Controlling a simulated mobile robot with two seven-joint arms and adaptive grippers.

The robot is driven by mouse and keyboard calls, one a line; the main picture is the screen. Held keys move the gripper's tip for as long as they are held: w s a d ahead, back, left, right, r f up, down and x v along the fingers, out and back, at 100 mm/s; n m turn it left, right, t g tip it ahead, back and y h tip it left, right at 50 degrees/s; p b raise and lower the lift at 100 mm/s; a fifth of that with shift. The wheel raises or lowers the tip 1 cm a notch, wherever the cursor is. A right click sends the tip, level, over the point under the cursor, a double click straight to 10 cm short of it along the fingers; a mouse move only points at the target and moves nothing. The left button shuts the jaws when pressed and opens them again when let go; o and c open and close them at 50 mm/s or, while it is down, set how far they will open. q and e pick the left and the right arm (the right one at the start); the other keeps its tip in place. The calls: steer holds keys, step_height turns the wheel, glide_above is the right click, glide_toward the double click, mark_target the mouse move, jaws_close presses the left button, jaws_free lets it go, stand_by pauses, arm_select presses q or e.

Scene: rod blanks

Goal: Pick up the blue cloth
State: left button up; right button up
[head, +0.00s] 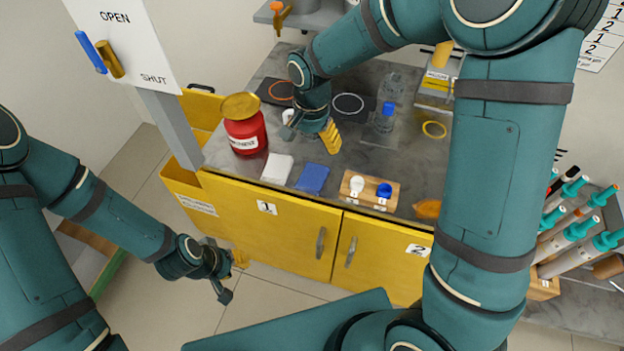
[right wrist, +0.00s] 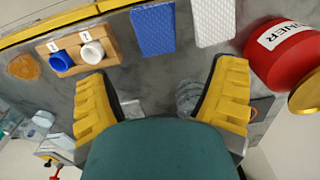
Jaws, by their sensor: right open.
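The blue cloth (head: 312,179) lies flat on the grey counter near its front edge, right of a white cloth (head: 277,168). In the right wrist view the blue cloth (right wrist: 153,28) is at the top, beyond the fingertips and clear of them. My right gripper (head: 330,137) is open and empty, above the counter and a little behind the blue cloth; its yellow fingers are spread wide in the right wrist view (right wrist: 162,90). My left gripper (head: 232,272) hangs low in front of the yellow cabinet, away from the counter top; its jaw opening is unclear.
A red jar (head: 246,134) with a yellow lid stands left of the cloths. A wooden block (head: 369,190) with a white and a blue cup is to the right. A clear bottle (head: 385,118) stands farther back. An orange item (head: 427,209) lies near the front edge.

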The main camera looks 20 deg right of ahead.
steer(key=b, duration=0.2)
glide_above(313, 174)
step_height(313, 174, down, 8)
steer(key=shift+r, duration=0.1)
steer(key=shift+f+b, duration=0.65)
steer(key=shift+f, duration=2)
steer(key=c, duration=0.7)
